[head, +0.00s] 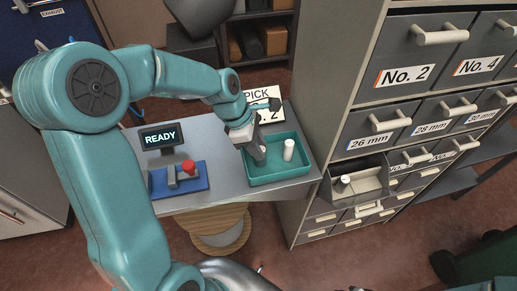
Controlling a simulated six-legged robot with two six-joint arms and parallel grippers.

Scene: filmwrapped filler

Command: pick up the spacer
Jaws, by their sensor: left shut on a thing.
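A white cylindrical spacer (289,149) stands upright in the teal tray (283,177) on the grey bench. Another pale cylinder (343,183) is in the pulled-out drawer (365,186) of the cabinet on the right. My left gripper (259,157) reaches down into the left part of the tray, a little left of the standing spacer and apart from it. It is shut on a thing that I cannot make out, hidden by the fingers. My right gripper is not in view.
The drawer cabinet (345,82) rises just right of the bench (214,137). A READY display (161,137) and a blue base with a red knob (188,167) stand left of the tray. A PICK card (266,112) stands behind the tray, partly hidden by my arm.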

